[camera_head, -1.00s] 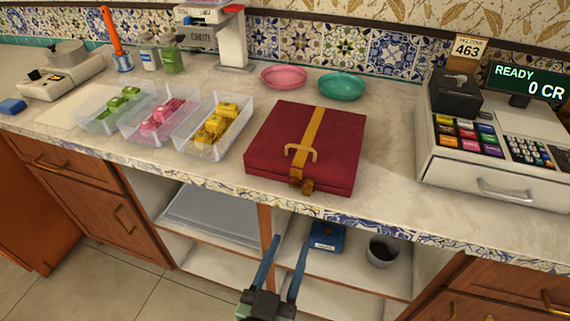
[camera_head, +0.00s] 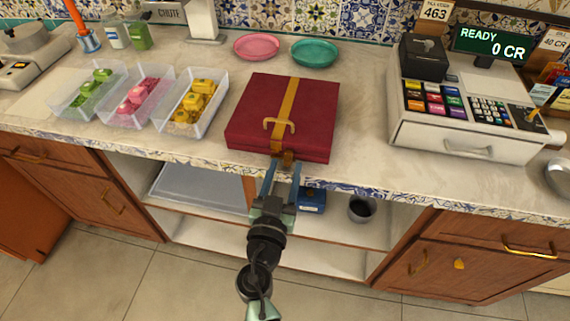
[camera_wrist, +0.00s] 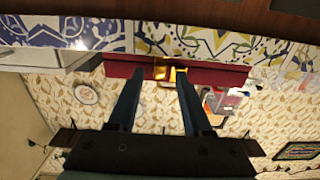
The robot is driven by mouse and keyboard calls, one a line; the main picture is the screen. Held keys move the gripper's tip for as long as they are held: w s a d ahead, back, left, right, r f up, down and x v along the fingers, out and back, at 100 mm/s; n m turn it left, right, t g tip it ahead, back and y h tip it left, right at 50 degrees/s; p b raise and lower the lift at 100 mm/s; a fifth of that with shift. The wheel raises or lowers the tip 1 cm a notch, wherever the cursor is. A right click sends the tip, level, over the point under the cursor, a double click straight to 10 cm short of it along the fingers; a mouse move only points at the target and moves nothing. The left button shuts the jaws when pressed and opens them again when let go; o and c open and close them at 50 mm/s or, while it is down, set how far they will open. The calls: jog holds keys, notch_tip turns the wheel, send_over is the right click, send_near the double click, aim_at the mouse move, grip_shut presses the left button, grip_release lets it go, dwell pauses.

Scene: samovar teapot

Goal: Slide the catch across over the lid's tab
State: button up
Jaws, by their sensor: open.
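The dark red box (camera_head: 255,105) lies closed on the counter, with a gold strap (camera_head: 288,94) and a gold handle (camera_head: 279,125) on its lid. The brownish-gold catch (camera_head: 288,157) is at the middle of its front edge. My gripper (camera_head: 283,166) is open and empty, just in front of the catch, with its fingertips near either side of it. In the wrist view, the fingers (camera_wrist: 160,74) point at the red front of the box (camera_wrist: 218,74), and gold catch parts (camera_wrist: 161,70) show between the tips. I cannot tell the tab from the catch, or whether they touch my fingers.
Clear bins (camera_head: 192,101) of green, pink and yellow items stand left of the box. Pink (camera_head: 256,46) and teal (camera_head: 314,53) dishes sit behind it. A cash register (camera_head: 465,120) stands right. The tiled counter edge (camera_head: 365,185) and open shelves lie below.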

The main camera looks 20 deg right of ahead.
jog(key=shift+w+d, duration=0.25)
jog(key=shift+w, duration=0.15)
grip_shut()
jog(key=shift+a, duration=0.1)
dwell(1.2)
